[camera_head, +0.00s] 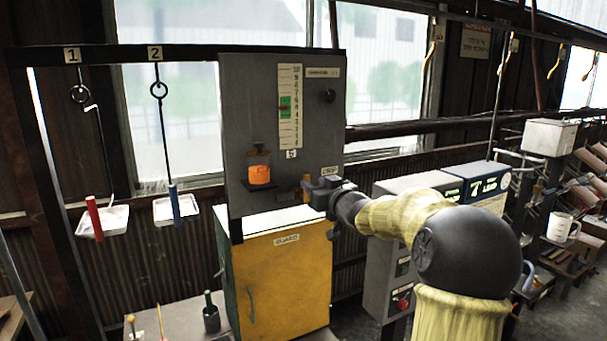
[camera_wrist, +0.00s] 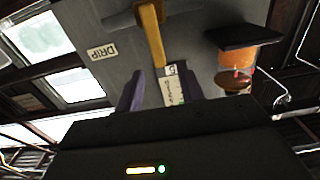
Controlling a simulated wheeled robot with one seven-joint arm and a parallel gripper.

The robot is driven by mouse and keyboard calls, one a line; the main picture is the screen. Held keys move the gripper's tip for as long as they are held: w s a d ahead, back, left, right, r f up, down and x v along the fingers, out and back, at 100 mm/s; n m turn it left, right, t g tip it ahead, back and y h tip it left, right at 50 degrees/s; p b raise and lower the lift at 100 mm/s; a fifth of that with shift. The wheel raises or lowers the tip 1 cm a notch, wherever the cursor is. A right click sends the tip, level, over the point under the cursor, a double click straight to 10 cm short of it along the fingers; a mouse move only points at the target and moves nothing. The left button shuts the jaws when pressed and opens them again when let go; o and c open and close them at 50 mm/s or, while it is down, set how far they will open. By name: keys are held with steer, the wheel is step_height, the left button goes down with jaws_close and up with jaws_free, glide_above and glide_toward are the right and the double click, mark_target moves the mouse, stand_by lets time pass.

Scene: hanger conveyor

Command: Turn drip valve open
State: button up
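The drip valve is a yellow lever (camera_head: 306,184) on the grey panel (camera_head: 240,110), beside the DRIP label (camera_head: 330,170). In the wrist view the yellow lever (camera_wrist: 152,36) sits on a grey-brown fitting, with its free end pointing toward my fingers. My gripper (camera_head: 316,188) is at the panel by the lever, and partly hides it in the head view. In the wrist view the purple fingers of my gripper (camera_wrist: 161,84) stand apart with nothing between them; the lever's end is just beyond the fingertips. Whether they touch it is unclear.
An orange cup (camera_head: 259,174) is on the panel left of the lever, and a gauge strip (camera_head: 290,105) is above. A yellow GUARD cabinet (camera_head: 285,285) stands below. Hanging trays (camera_head: 100,220) are at left; a grey pump box (camera_head: 400,270) is at right.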

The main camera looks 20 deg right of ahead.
mark_target(307, 179)
steer(key=w+p, duration=0.2)
steer(key=w, duration=0.5)
steer(key=shift+w+a, duration=0.1)
steer(key=shift+w, duration=0.25)
steer(key=shift+w+a, duration=0.15)
steer(key=shift+w, duration=0.05)
steer(key=shift+s, duration=0.1)
steer(key=shift+s+d, duration=0.1)
steer(key=shift+d, duration=0.15)
steer(key=c, duration=0.7)
steer(key=shift+a, duration=0.1)
jaws_close()
